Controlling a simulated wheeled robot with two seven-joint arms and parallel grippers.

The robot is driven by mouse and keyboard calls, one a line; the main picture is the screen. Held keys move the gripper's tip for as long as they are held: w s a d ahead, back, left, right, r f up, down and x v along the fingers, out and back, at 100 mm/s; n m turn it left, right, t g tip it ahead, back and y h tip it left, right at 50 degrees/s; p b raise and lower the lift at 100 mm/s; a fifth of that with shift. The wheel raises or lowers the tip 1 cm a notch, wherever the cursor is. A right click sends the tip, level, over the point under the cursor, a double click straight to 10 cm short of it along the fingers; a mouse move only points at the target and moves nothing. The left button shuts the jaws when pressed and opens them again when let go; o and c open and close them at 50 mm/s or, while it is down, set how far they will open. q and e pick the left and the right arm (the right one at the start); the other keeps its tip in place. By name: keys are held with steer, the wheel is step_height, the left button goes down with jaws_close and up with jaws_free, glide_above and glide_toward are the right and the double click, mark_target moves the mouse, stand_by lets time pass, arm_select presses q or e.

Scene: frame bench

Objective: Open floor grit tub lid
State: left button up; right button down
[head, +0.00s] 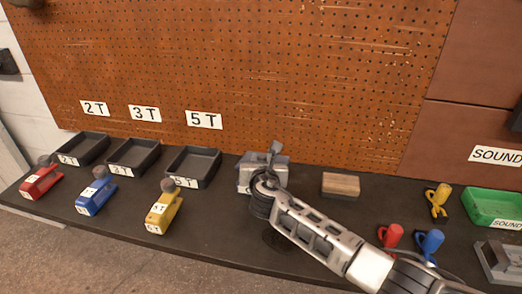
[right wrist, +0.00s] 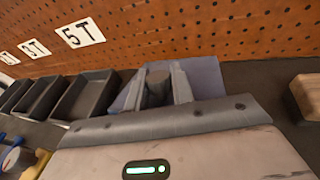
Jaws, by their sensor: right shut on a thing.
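A grey block-like thing (head: 245,170) stands on the dark bench top near the middle of the head view. In the right wrist view its blue-grey surface (right wrist: 208,77) lies behind the fingers. My right gripper (head: 270,166) is at this block, and its fingers (right wrist: 157,84) show in the right wrist view. They are shut on a dark, round knob or post (right wrist: 158,76). I cannot tell how the knob joins the block. Nothing in view is marked as a floor grit tub, and I cannot tell a lid. My left gripper is not in view.
Black trays (head: 193,168) and red, blue and yellow labelled tools (head: 163,208) stand left. A wooden block (head: 341,184), coloured clamps (head: 430,240), a green tray (head: 495,206) and a grey fixture (head: 497,262) are right. The pegboard (head: 250,70) rises behind.

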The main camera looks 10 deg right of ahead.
arm_select(q)
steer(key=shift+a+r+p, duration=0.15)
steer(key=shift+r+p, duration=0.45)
steer(key=shift+p, duration=0.2)
arm_select(e)
steer(key=shift+w+d+r, duration=0.2)
steer(key=shift+w+r, duration=0.35)
steer(key=shift+r, duration=0.25)
steer(key=shift+w+d+r, duration=0.2)
steer(key=shift+w+r, duration=0.35)
steer(key=shift+r, duration=0.25)
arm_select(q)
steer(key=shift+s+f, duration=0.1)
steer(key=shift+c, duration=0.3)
arm_select(e)
steer(key=shift+w, duration=0.1)
